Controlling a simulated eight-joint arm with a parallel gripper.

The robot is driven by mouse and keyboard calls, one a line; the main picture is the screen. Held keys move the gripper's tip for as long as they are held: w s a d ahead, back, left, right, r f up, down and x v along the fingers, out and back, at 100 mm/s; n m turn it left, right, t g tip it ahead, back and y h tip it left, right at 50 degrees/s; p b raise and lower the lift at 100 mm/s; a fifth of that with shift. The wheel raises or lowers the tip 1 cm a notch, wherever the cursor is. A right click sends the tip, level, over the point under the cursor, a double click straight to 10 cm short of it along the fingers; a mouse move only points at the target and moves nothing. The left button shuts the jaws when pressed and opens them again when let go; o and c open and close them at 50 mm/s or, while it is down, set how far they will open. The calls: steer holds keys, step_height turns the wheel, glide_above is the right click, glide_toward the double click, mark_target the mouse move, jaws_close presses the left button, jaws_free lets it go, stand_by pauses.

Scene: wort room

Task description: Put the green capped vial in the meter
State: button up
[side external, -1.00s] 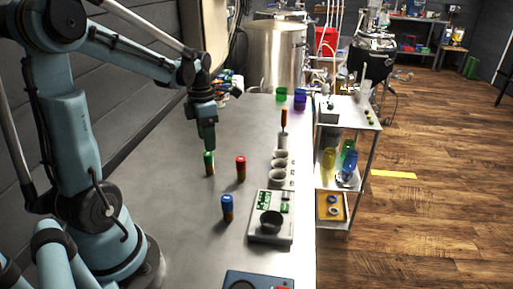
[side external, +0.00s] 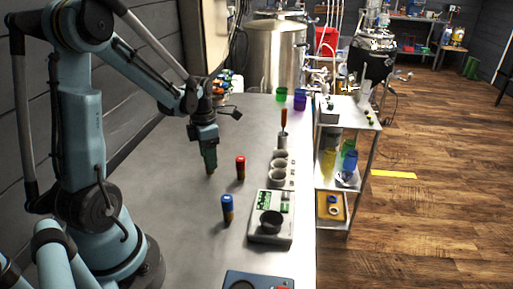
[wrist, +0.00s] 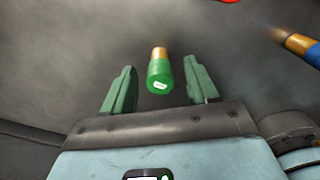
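The green capped vial (wrist: 158,78) stands upright on the grey bench, and in the wrist view it shows between my two green fingers with a gap on each side. In the side view my gripper (side external: 209,160) points down over it, and the fingers hide the cap; only the orange lower part of the vial (side external: 210,171) shows. My gripper is open in the wrist view (wrist: 160,72). The meter (side external: 262,237), a pale box with a green display and a dark round well, sits to the right and nearer the camera.
A red capped vial (side external: 241,168) stands close to the right of my gripper, and a blue capped vial (side external: 227,210) stands nearer the camera. A blue device (side external: 257,280) sits at the front edge.

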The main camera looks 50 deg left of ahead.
jaws_close()
steer(key=shift+r, duration=0.1)
